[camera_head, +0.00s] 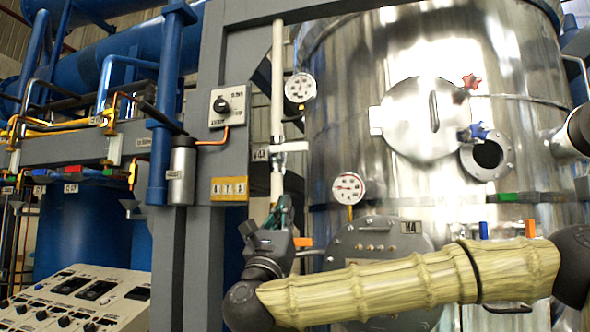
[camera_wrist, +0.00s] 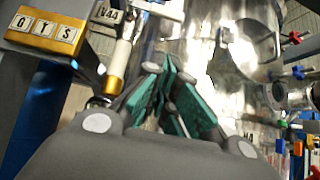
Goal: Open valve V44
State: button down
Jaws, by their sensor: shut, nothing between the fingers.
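A small label reading like V44 (camera_wrist: 110,14) is fixed beside a white pipe with a brass section (camera_wrist: 117,68) in the wrist view. In the head view, a small label (camera_head: 260,153), too small to read surely, hangs left of the pale vertical pipe with a white fitting (camera_head: 290,147). I cannot make out a handle for V44. My gripper (camera_head: 284,206) is in front of the lower part of this pipe in the head view. In the wrist view its teal fingers (camera_wrist: 168,72) are together, just right of the pipe, empty, with no clear contact.
A pressure gauge (camera_head: 349,188) and the shiny tank (camera_head: 340,100) stand close to the right. The grey frame post (camera_head: 207,130) is to the left. An orange lever (camera_head: 303,242) shows beside my wrist. A control console (camera_head: 80,297) is at the lower left.

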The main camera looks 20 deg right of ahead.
aim_at(287, 148)
jog(key=s+a+r+p+x, duration=0.1)
jog(key=r+p+x, duration=0.1)
jog(key=p+x, duration=0.6)
jog(key=x, duration=0.4)
jog(key=shift+r, duration=0.25)
jog(key=shift+d, duration=0.15)
dwell(0.3)
